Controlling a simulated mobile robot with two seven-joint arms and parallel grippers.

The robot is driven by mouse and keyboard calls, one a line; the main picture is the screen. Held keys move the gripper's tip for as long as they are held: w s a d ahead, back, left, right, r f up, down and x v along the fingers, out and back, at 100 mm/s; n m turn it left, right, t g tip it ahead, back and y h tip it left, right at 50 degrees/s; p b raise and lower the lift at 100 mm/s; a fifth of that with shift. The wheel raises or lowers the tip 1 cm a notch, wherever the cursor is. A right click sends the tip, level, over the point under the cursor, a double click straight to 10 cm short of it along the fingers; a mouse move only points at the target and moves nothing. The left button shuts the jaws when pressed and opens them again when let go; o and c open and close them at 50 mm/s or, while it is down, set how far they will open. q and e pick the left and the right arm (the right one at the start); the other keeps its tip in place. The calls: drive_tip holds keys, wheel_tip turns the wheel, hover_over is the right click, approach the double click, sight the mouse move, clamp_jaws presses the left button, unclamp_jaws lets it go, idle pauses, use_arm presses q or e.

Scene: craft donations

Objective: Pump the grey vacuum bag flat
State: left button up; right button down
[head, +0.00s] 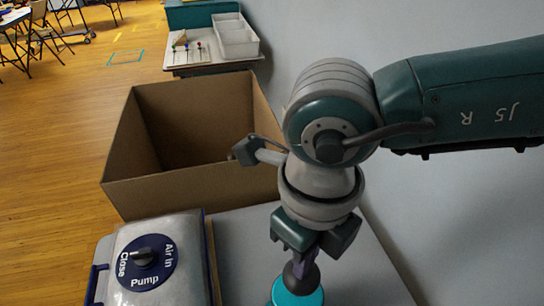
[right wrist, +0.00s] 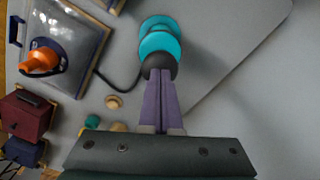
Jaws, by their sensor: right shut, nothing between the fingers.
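The grey vacuum bag (head: 118,290) lies at the lower left of the head view, cut off below. Its dark blue disc (head: 146,263) reads Close, Pump and Air In and carries a black knob. In the right wrist view the bag (right wrist: 72,78) has an orange fitting (right wrist: 40,62) on top. A teal pump (head: 297,295) with a dark rounded top stands right of it; it also shows in the right wrist view (right wrist: 158,42). My right gripper (head: 303,262) points down, its purple fingers (right wrist: 160,75) shut and empty against or just over the dark top; contact is unclear.
A black hose (right wrist: 122,84) runs between bag and pump. A large open cardboard box (head: 150,195) stands behind the bag. A dark red box (right wrist: 25,115) and small wooden pieces (right wrist: 114,102) lie near the bag. A wall (head: 430,200) borders the table on the right.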

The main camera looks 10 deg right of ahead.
drive_tip(key=shift+f+b, duration=1.6)
drive_tip(key=shift+f, duration=0.45)
wheel_tip(320, 180, up, 12)
drive_tip(key=p, duration=1)
drive_tip(key=shift+f, duration=0.2)
